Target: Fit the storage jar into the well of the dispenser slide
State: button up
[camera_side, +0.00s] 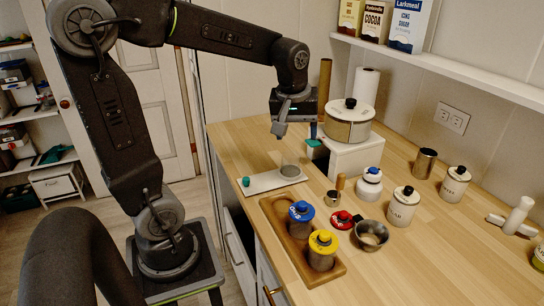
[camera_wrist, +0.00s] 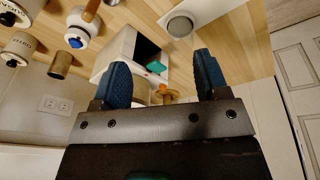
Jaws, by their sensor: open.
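The dispenser slide is a long white plate (camera_side: 264,183) with a teal knob at its left end, lying on the counter. A clear, glass-like jar (camera_side: 290,158) appears upright over the grey round well at the plate's right end; whether it is seated in the well or just resting on it I cannot tell. A round grey-and-white form (camera_wrist: 180,25) shows at this end in the wrist view. My gripper (camera_side: 281,127) hangs above the jar, apart from it. In the wrist view my gripper (camera_wrist: 163,75) has its two blue fingers spread with nothing held between them.
A wooden tray (camera_side: 273,215) holds a blue-lidded jar (camera_side: 301,212) and a yellow-lidded jar (camera_side: 322,252). A red lid (camera_side: 342,219) and metal bowl (camera_side: 370,236) lie close by. A white box (camera_side: 345,158) carrying a lidded canister (camera_side: 348,122) stands right of the gripper.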

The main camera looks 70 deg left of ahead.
jog(key=s+d+m+t+h, duration=0.1)
jog(key=s+d+m+t, duration=0.2)
jog(key=s+d+m, duration=0.7)
jog(key=shift+s+d+r+m, duration=0.25)
jog(key=shift+s+d+m, duration=0.15)
jog(key=shift+s+m, duration=0.4)
